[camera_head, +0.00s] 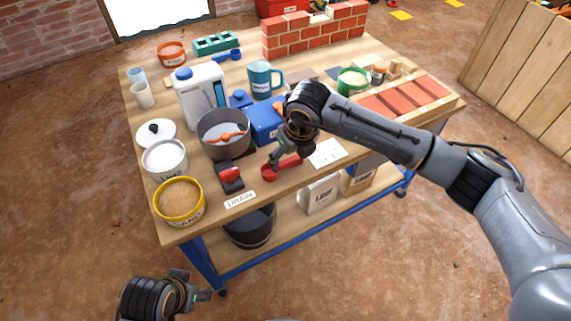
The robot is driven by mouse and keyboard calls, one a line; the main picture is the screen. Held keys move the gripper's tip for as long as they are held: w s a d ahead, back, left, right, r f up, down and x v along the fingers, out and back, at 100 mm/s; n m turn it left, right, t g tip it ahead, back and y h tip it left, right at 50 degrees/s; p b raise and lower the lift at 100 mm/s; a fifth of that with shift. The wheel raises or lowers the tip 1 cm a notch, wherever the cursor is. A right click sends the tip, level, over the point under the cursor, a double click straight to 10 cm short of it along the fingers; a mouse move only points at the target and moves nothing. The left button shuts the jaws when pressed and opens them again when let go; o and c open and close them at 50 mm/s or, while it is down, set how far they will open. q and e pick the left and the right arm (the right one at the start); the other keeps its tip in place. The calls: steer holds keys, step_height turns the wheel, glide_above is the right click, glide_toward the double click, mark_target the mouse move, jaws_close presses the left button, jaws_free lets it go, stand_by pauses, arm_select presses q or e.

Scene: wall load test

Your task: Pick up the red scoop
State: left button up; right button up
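The red scoop (270,173) lies near the front edge of the wooden workbench, its bowl to the left and its handle running up to the right. My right gripper (281,160) comes in from the right and points down right at the scoop's handle, covering part of it. I cannot tell whether its fingers touch the handle or how far apart they are. My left gripper (196,286) is low at the bottom left, in front of the bench and away from the scoop. Its fingers look spread, with nothing between them.
A grey pot (224,146) with an orange tool and a blue box (264,122) stand behind the scoop. A black and red item (231,177) lies to its left, a white paper (327,153) to its right. A yellow tub (178,203) stands at the front left corner.

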stand_by(0.4)
steer(key=shift+r, duration=0.25)
steer(key=shift+c, duration=0.7)
step_height(320, 180, up, 2)
steer(key=shift+r, duration=0.2)
steer(key=s+r+p, duration=0.1)
steer(key=s+r, duration=0.3)
steer(key=r, duration=0.1)
steer(key=shift+s+r, duration=0.2)
steer(key=shift+r, duration=0.1)
arm_select(q)
step_height(320, 180, down, 7)
steer(key=shift+w+d+p, duration=0.15)
steer(key=shift+w+p, duration=0.15)
steer(key=shift+p, duration=0.15)
arm_select(e)
steer(key=s+r, duration=0.1)
steer(key=s, duration=0.2)
steer(key=s+r, duration=0.2)
steer(key=s, duration=0.1)
steer(key=s+r, duration=0.1)
steer(key=s, duration=0.2)
steer(key=shift+s+a+r, duration=0.15)
steer(key=shift+s+a, duration=0.1)
steer(key=shift+s, duration=0.05)
arm_select(q)
steer(key=shift+r, duration=0.1)
